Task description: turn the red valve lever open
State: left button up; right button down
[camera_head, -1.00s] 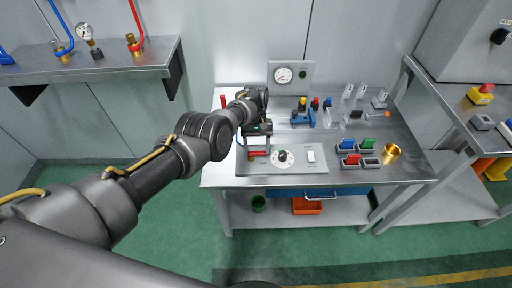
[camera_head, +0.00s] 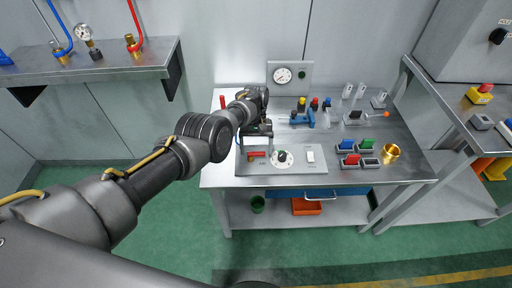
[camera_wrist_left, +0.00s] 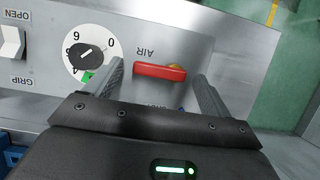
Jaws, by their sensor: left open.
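The red valve lever (camera_wrist_left: 158,71) lies between the two fingers of my left gripper (camera_wrist_left: 160,74) in the left wrist view, with a gap to each finger. It points sideways, its brass pivot at the right end, beside the upside-down label "AIR". In the head view the lever (camera_head: 257,154) shows as a short red bar on the grey panel (camera_head: 285,168), just in front of my left gripper (camera_head: 257,141). The gripper is open, reaching down over the panel's left end. The wrist view does not show clearly whether the fingers are level with the lever. My right gripper is out of view.
A numbered dial (camera_head: 282,158) and a white rocker switch (camera_head: 310,156) sit right of the lever. Behind are a blue fixture (camera_head: 302,118) and a gauge (camera_head: 282,75).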

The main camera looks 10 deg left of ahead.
pick_arm(q)
jog(key=shift+r, duration=0.1)
jog(key=d+b+v, duration=0.1)
jog(key=b+v, duration=0.1)
jog(key=v, duration=0.8)
jog(key=shift+w+a+r, duration=0.2)
jog(key=shift+a+r, duration=0.05)
jog(key=shift+a, duration=0.25)
